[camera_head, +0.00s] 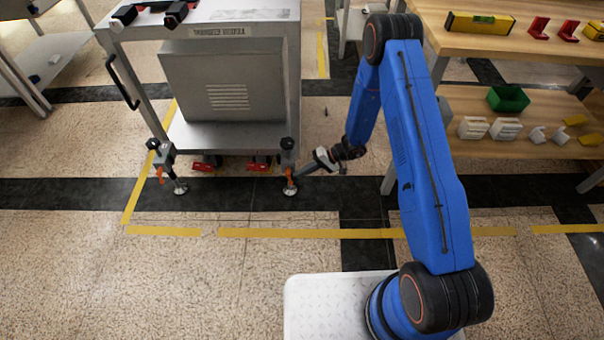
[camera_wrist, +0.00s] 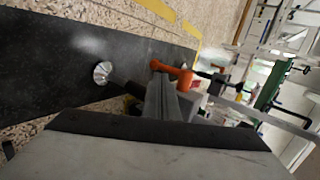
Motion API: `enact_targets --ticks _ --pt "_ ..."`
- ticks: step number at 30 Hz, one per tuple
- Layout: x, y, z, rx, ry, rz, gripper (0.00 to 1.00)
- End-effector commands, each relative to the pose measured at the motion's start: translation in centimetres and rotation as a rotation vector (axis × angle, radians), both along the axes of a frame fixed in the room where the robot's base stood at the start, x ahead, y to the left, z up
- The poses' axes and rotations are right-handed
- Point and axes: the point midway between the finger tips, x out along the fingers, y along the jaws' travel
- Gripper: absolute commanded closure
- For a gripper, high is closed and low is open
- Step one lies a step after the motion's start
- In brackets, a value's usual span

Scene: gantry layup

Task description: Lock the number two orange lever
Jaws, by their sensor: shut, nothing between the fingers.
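A steel cart (camera_head: 215,32) stands at upper left, with levelling feet at its near legs. An orange lever (camera_head: 289,173) is on the right near foot; it also shows in the wrist view (camera_wrist: 172,72), beside a round metal foot pad (camera_wrist: 103,72). Another orange lever (camera_head: 160,175) is on the left near foot. No number is readable on either lever. My gripper (camera_head: 299,171) is shut and empty, reaching low from the right with its tips close to the right lever.
Red parts (camera_head: 260,163) sit under the cart's lower shelf. A wooden bench (camera_head: 480,40) with a level, red pieces and a green bin (camera_head: 508,98) stands at right. Yellow tape (camera_head: 300,233) crosses the floor. The floor in front of the cart is clear.

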Motion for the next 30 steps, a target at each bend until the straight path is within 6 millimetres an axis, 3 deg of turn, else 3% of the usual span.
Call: enact_targets --ticks 8,24,30 --pt "0.3 -2.0 1.4 0.000 -0.002 -0.002 1.00" --pt "1.3 -10.7 7.5 0.000 -0.002 -0.003 1.00" --pt "1.5 -13.1 9.2 0.000 -0.001 -0.002 1.00"
